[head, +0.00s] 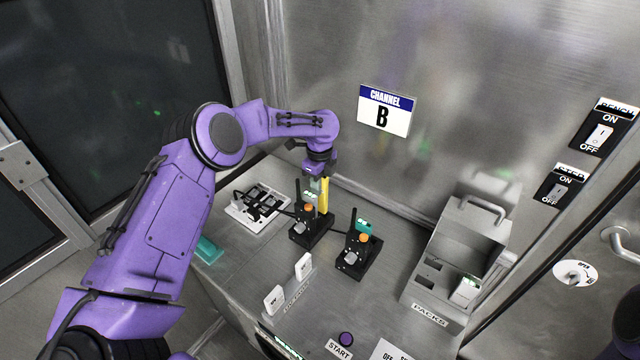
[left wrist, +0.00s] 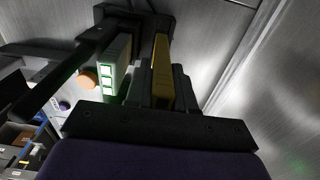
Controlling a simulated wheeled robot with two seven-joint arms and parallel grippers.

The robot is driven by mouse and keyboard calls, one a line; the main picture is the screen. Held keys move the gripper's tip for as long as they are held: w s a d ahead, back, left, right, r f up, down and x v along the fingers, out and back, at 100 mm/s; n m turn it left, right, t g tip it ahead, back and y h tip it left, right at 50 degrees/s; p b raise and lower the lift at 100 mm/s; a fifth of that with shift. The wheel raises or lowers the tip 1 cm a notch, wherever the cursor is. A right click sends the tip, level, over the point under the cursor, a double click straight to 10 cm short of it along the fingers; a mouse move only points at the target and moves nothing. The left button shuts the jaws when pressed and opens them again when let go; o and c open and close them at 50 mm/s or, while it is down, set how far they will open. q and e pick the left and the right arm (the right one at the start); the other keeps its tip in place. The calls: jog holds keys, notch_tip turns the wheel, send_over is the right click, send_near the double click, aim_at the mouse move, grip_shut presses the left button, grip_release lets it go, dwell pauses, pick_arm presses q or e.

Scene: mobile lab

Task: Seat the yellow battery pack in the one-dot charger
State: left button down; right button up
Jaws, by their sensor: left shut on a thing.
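My left gripper (head: 318,178) is shut on the yellow battery pack (head: 323,197), which hangs upright below it at the back of the left black charger (head: 308,232). In the left wrist view, the yellow pack (left wrist: 162,72) shows as a narrow strip between the dark fingers. A pale block with green-lit squares (left wrist: 115,66) stands close beside it. The pack's lower end is hidden behind the charger, so I cannot tell whether it is seated. A second black charger (head: 357,256) with an orange knob stands to the right. The dot marks are not readable. My right gripper is not in view.
A white tray-like plate (head: 238,213) with black parts lies at the left. A grey PACKS holder (head: 418,291) with a white pack (head: 465,291) stands at the right. Two small white upright pieces (head: 274,299) are in front. A steel wall rises behind.

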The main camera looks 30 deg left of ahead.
pick_arm(q)
jog(key=shift+p, duration=0.4)
dwell(0.7)
jog(key=shift+f+b, duration=1.4)
jog(key=shift+f, duration=0.75)
jog(key=c, duration=0.9)
grip_release()
jog(key=shift+r, duration=0.35)
notch_tip(320, 180, up, 9)
jog(key=b, duration=0.2)
jog(key=shift+f+b, duration=0.1)
jog(key=shift+b, duration=0.25)
jog(key=shift+r, duration=0.55)
